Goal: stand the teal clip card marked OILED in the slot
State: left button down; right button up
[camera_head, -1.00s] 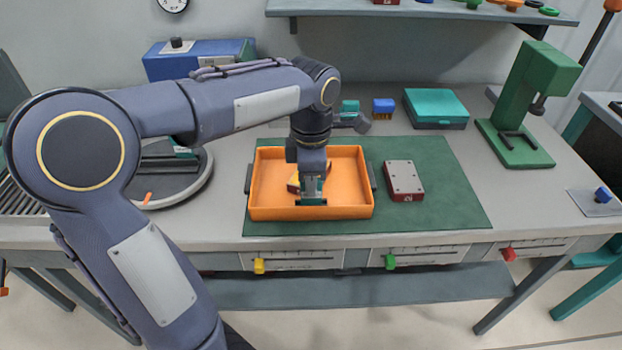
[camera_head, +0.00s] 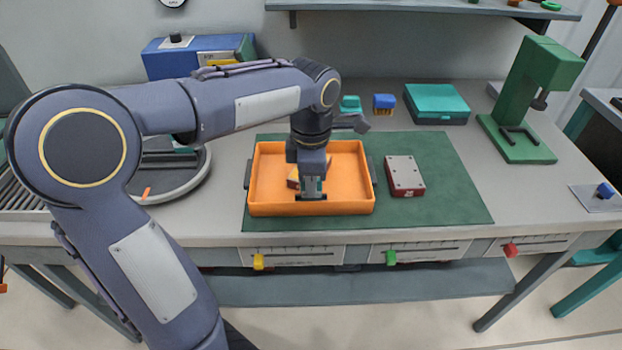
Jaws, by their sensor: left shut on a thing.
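My left gripper (camera_head: 312,187) points down inside the orange tray (camera_head: 345,205), near its front wall. I cannot make out the slot. My right gripper is not in view.
A dark red block with a grey top (camera_head: 405,176) lies on the green mat (camera_head: 455,190) right of the tray. A round turntable (camera_head: 190,187) is at left.

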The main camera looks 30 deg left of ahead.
pick_arm(q)
jog(key=c, duration=1.4)
grip_release()
